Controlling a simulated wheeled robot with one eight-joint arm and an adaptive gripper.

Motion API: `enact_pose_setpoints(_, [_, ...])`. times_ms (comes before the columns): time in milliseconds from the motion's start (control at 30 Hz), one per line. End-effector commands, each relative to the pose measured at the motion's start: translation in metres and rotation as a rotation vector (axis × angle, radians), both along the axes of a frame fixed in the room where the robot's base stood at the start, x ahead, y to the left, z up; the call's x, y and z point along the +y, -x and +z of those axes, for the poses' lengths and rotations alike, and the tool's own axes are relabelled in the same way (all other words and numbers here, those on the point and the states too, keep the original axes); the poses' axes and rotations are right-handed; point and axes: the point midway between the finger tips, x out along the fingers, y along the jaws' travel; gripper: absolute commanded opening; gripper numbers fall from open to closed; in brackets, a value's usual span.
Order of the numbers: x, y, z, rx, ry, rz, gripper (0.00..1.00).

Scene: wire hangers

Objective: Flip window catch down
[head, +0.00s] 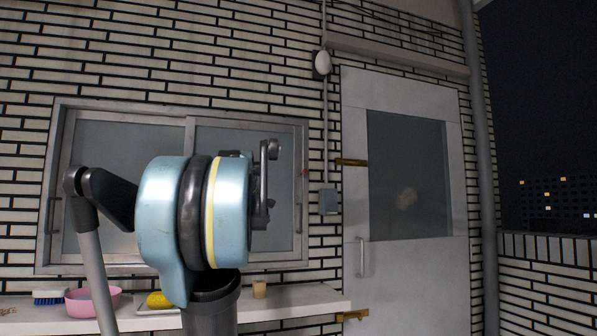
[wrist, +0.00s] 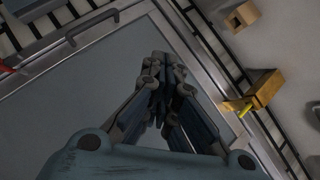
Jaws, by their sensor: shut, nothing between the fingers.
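The sliding window (head: 120,135) is set in the tiled wall, with two frosted panes in a metal frame. A small red piece (head: 303,173) shows at its right frame, beside a dark upright handle; it may be the catch, but it is too small to tell its position. A red piece also shows at the left edge of the wrist view (wrist: 5,68). My gripper (wrist: 165,72) has its dark fingers together and empty in front of the pane, apart from the red piece. In the head view my arm hides the middle of the window.
A pale shelf (head: 310,297) runs below the window. It holds a pink bowl (head: 93,301), a blue brush (head: 49,296), a yellow sponge (head: 158,300) and a small wooden cup (head: 260,289). A grey box (head: 328,201) and a door (head: 405,275) are to the right.

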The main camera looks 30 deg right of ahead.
Motion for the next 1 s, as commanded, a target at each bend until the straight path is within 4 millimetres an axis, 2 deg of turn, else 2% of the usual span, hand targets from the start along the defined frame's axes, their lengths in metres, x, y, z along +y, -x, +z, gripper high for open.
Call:
enact_pose_setpoints(33, [-0.024, -0.011, 0.036, -0.013, 0.062, 0.001, 0.0])
enact_pose_setpoints(100, [-0.053, -0.023, 0.083, -0.026, 0.152, 0.013, 0.0])
enact_pose_setpoints(200, [-0.089, -0.035, 0.141, -0.035, 0.272, 0.033, 0.0])
enact_pose_setpoints(300, [-0.117, -0.042, 0.187, -0.036, 0.372, 0.051, 0.0])
enact_pose_setpoints(400, [-0.135, -0.046, 0.219, -0.032, 0.445, 0.067, 0.0])
enact_pose_setpoints(500, [-0.146, -0.048, 0.238, -0.028, 0.491, 0.079, 0.0])
enact_pose_setpoints(600, [-0.15, -0.049, 0.246, -0.027, 0.51, 0.085, 0.0])
enact_pose_setpoints(1000, [-0.151, -0.051, 0.246, -0.027, 0.513, 0.087, 0.0])
